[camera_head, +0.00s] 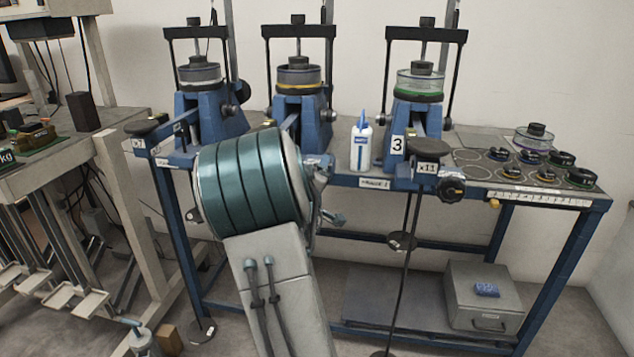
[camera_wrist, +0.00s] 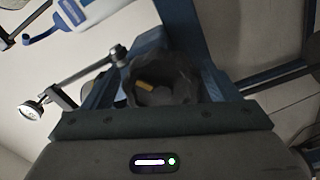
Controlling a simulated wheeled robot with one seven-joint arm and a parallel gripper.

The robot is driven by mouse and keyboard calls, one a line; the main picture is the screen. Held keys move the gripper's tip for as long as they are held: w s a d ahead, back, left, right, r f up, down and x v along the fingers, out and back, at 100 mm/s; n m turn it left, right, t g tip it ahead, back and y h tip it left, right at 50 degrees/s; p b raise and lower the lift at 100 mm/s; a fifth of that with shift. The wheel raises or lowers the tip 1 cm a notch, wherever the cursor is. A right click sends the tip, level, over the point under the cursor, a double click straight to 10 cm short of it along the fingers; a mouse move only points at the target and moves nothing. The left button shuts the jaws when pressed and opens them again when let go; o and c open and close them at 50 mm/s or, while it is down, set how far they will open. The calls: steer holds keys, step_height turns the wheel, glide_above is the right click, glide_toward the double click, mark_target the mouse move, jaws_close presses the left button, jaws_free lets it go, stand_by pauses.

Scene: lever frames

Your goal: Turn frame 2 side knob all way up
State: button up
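Frame 2 (camera_head: 298,78) is the middle blue lever frame, with a yellow-ringed cell on top. Its lower front and side knob are hidden behind my arm in the head view. In the wrist view a dark, lobed knob (camera_wrist: 160,88) with a yellow mark sits just beyond my gripper's palm. Blue parts lie on both sides of it; I cannot tell fingers from frame there. In the head view my gripper (camera_head: 327,197) is mostly hidden behind my teal arm link, near the bench's front edge. Contact with the knob cannot be made out.
Frame 3 (camera_head: 414,120) stands at the right, with its own dark knob (camera_head: 451,188) at the bench front. A white bottle (camera_head: 361,146) stands between frames 2 and 3. Several weights lie on the right of the bench. A grey box (camera_head: 484,298) sits on the lower shelf.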

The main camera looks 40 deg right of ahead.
steer(key=shift+w+a, duration=0.1)
steer(key=shift+a, duration=0.1)
steer(key=shift+s+a, duration=0.2)
steer(key=shift+a, duration=0.1)
steer(key=p+v, duration=0.1)
steer(key=v, duration=0.4)
steer(key=shift+s+a, duration=0.1)
steer(key=shift+s, duration=0.05)
